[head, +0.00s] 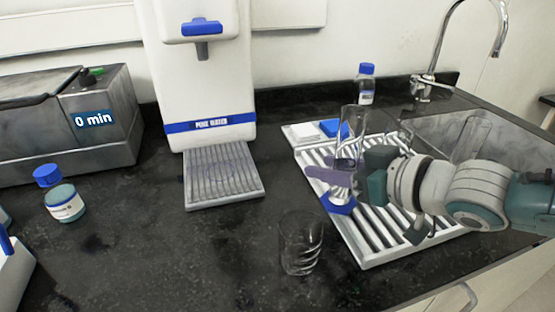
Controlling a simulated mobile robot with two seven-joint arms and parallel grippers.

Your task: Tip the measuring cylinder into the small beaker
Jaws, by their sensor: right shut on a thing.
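The measuring cylinder (351,127) is a tall clear tube with a blue base. It stands about upright over the white drying rack. My right gripper (345,173) comes in from the right and is shut around its lower part. Whether the base touches the rack or is just above it, I cannot tell. The small beaker (301,243) is clear glass and stands on the dark counter, in front and left of the cylinder. I cannot make out any liquid in the beaker. My left gripper is not in view.
A slatted white rack (365,243) lies under my right arm. A sink with a tap (432,84) is behind it. A pure water dispenser (205,75) with a grille stands at the back. A blue-capped bottle (65,199) is on the left. The counter left of the beaker is clear.

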